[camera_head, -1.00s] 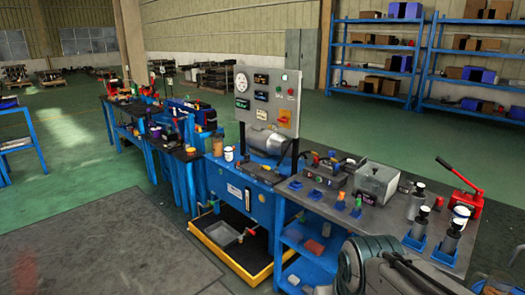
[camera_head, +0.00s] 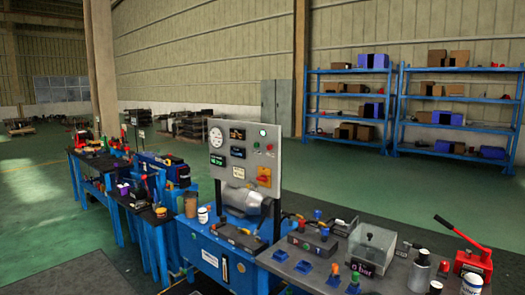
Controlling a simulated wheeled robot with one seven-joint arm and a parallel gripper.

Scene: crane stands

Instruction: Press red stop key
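A grey upright control panel (camera_head: 240,158) stands on a blue hydraulic bench (camera_head: 215,247) at the centre. The key's lettering is too small to read. A round gauge and several dark displays fill the panel's left half. My gripper is not in this view, so its distance to the panel cannot be told.
A grey worktop (camera_head: 300,262) to the right holds a valve block, a clear box (camera_head: 371,248), bottles and a red hand pump (camera_head: 472,255). Other workbenches (camera_head: 140,205) stand at left. Blue shelves (camera_head: 349,105) stand at the back. Green floor (camera_head: 350,180) is clear behind the bench.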

